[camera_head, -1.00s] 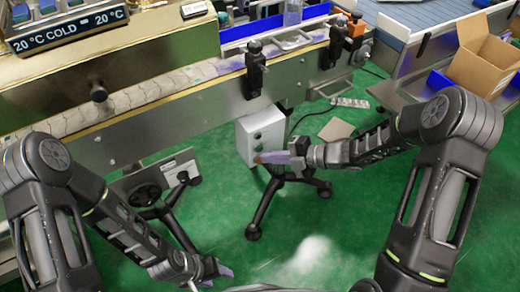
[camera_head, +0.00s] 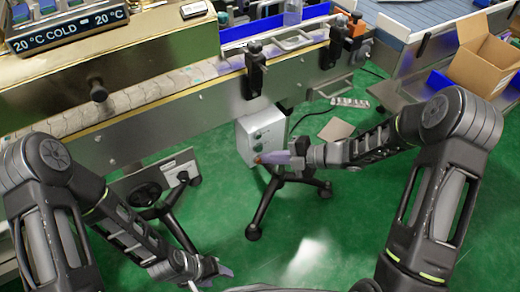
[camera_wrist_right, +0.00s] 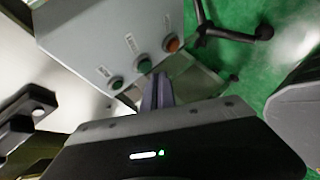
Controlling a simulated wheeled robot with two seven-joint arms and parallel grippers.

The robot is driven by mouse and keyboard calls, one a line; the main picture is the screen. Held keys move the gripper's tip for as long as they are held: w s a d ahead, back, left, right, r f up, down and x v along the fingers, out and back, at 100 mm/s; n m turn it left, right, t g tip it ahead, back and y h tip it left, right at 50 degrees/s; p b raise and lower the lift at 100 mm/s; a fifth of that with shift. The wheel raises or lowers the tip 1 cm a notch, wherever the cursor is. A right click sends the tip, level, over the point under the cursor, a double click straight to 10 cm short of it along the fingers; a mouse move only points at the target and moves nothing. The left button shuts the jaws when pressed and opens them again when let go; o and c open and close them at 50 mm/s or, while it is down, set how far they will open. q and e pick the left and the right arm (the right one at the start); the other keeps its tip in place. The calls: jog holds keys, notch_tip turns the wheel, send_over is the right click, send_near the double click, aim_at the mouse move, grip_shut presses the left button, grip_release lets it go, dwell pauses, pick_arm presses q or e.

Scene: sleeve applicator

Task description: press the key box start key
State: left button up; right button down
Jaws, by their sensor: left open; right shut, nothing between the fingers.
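The key box (camera_head: 255,132) is a grey box on a dark-footed stand in front of the conveyor. In the right wrist view, the box face (camera_wrist_right: 100,35) carries a green key (camera_wrist_right: 116,83), a middle green key (camera_wrist_right: 144,66) and an orange-red key (camera_wrist_right: 172,45). Their labels are too blurred to read. My right gripper (camera_head: 268,158) is shut and empty at the lower part of the box. In the wrist view its fingertips (camera_wrist_right: 159,80) are close to the middle green key; I cannot tell whether they touch. My left gripper (camera_head: 224,271) is open, low and away from the box.
The conveyor (camera_head: 170,110) runs behind the key box. The stand's dark legs (camera_head: 262,205) spread over the green floor (camera_head: 340,230). A cardboard box (camera_head: 482,62) sits at the upper right. A flat tan piece (camera_head: 336,130) lies on the floor behind my right forearm.

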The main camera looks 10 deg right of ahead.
jog(key=shift+w, duration=0.1)
dwell(0.3)
jog(key=shift+w+a, duration=0.15)
jog(key=shift+w, duration=0.15)
jog(key=shift+w+a, duration=0.15)
jog(key=shift+w, duration=0.2)
dwell(0.7)
jog(key=shift+s, duration=0.1)
jog(key=shift+s+d, duration=0.3)
jog(key=shift+s, duration=0.5)
jog(key=s, duration=0.1)
jog(key=s+d, duration=0.1)
jog(key=s, duration=0.1)
jog(key=s+d, duration=0.1)
jog(key=shift+s, duration=0.2)
dwell(0.3)
dwell(0.8)
